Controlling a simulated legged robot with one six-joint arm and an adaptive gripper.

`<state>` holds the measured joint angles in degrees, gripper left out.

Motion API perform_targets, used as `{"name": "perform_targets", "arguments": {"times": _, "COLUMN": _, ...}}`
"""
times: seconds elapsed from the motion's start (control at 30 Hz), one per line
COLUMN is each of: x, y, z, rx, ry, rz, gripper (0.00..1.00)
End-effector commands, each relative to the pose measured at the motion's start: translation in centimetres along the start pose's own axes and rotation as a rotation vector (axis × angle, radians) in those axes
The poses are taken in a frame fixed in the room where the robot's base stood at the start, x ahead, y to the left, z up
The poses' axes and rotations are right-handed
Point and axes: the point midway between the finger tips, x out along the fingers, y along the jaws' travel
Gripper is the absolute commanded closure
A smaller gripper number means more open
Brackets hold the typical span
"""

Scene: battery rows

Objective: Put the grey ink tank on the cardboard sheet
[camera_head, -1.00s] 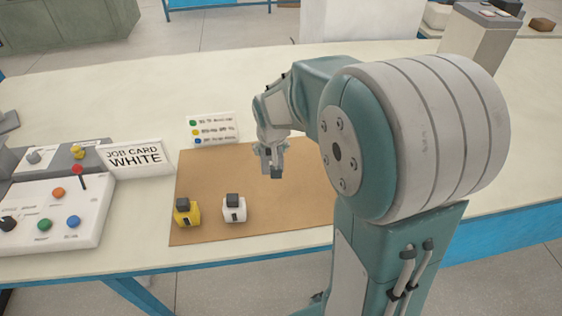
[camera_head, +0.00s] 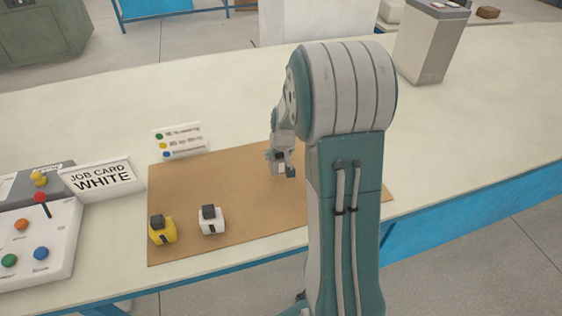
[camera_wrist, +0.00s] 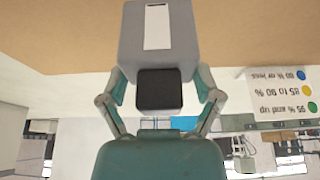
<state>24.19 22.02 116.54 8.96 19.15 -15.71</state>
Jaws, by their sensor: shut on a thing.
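The grey ink tank (camera_wrist: 183,42) shows in the wrist view with a white label and a black cap (camera_wrist: 159,90). My gripper (camera_wrist: 160,84) is shut on it, with a finger on each side of the cap. In the head view my gripper (camera_head: 282,165) is over the brown cardboard sheet (camera_head: 240,180), right of its middle. The tank is mostly hidden there, and I cannot tell whether it touches the sheet. A yellow ink tank (camera_head: 163,232) and a white ink tank (camera_head: 211,222) stand upright on the sheet's front left part.
A "JOB CARD WHITE" sign (camera_head: 102,178) and a button panel (camera_head: 40,240) are left of the sheet. A small sign with coloured dots (camera_head: 180,141) stands behind it. A grey bin (camera_head: 432,45) stands at the back right. The table (camera_head: 450,130) is clear on the right.

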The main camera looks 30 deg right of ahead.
Motion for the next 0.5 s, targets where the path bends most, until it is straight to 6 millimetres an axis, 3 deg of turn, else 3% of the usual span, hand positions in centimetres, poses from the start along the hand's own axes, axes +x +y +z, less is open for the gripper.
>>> {"name": "perform_targets", "arguments": {"times": 0.17, "x": 1.4, "y": 1.1, "z": 0.1, "rx": 0.003, "ry": -0.001, "rz": 0.001, "gripper": 0.75}}
{"name": "perform_targets", "arguments": {"times": 0.33, "x": 3.8, "y": 0.9, "z": 1.2, "rx": 0.002, "ry": -0.002, "rz": -0.001, "gripper": 0.75}}
{"name": "perform_targets", "arguments": {"times": 0.5, "x": 3.9, "y": 0.9, "z": 1.2, "rx": 0.000, "ry": 0.002, "rz": 0.000, "gripper": 0.75}}
